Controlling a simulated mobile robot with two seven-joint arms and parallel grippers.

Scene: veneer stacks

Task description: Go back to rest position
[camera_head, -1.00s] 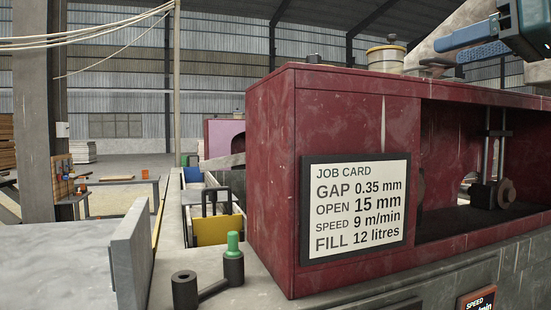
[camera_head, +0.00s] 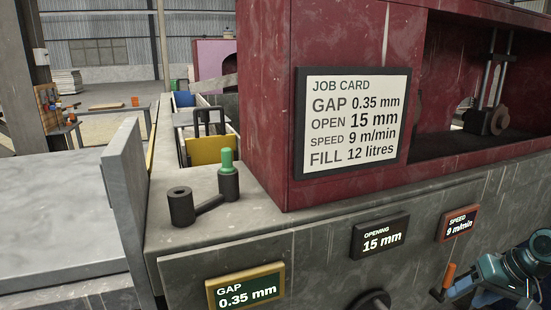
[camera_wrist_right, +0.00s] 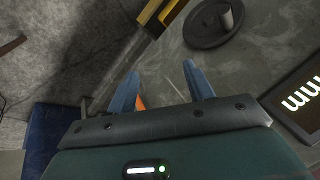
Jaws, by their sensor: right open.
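My right gripper (camera_head: 458,287) is at the lower right of the head view, in front of the machine's front face and close to a small orange-handled lever (camera_head: 449,275). In the right wrist view its two blue fingers (camera_wrist_right: 161,82) are spread apart, with nothing held between them. A bit of orange (camera_wrist_right: 141,102) shows beside the left finger; whether it touches the finger I cannot tell. My left gripper is out of view.
The dark red machine (camera_head: 265,110) carries a job card (camera_head: 352,120). Its grey front has the gap (camera_head: 245,288), opening (camera_head: 380,234) and speed (camera_head: 458,224) displays and a black wheel (camera_head: 370,302). A green-topped peg (camera_head: 228,178) stands on the ledge.

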